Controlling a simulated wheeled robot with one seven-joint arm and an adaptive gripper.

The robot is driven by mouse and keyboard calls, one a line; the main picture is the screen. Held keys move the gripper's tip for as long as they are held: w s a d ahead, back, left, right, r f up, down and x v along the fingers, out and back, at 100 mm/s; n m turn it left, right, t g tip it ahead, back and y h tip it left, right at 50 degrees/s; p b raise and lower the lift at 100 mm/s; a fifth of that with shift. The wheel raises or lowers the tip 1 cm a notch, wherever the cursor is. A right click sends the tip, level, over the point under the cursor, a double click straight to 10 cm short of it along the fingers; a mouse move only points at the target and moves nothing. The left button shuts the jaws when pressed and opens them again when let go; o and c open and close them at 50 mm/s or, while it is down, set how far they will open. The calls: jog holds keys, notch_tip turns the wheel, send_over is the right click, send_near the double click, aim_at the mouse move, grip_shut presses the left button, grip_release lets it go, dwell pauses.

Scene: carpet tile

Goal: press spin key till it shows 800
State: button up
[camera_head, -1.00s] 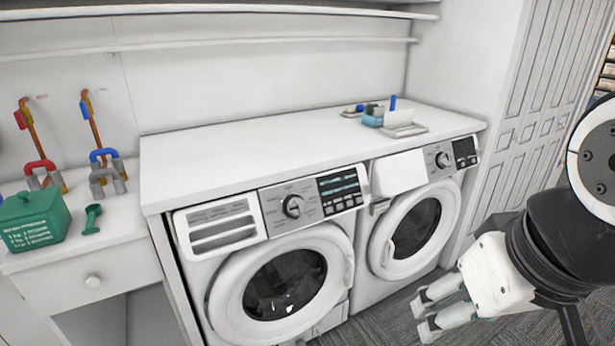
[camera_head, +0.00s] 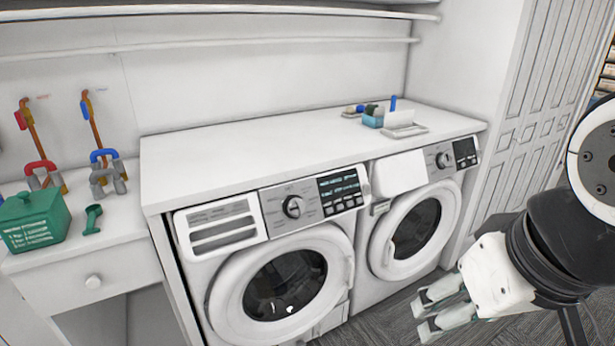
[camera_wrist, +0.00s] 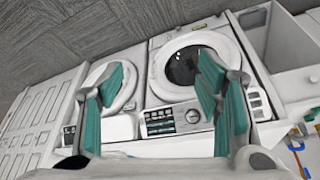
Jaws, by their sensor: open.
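The left washing machine (camera_head: 282,290) has a control panel with a round knob (camera_head: 293,207), a dark display (camera_head: 338,183) with small lit text, and a row of small keys (camera_head: 342,204) beneath it. The text and key labels are too small to read. The panel also shows in the wrist view (camera_wrist: 160,122), upside down. My gripper (camera_head: 432,309) is at the lower right, in front of the right machine (camera_head: 412,228). It is open and empty, apart from the panel. In the wrist view its teal-padded fingers (camera_wrist: 165,98) stand wide apart with the machines beyond them.
A white counter (camera_head: 250,150) covers both machines, with small bottles and a tray (camera_head: 405,131) at its right end. A green box (camera_head: 36,222) and a green scoop (camera_head: 92,218) stand on the left cabinet. Carpet floor (camera_head: 385,318) lies clear before the machines.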

dwell(0.4)
grip_shut()
dwell(1.2)
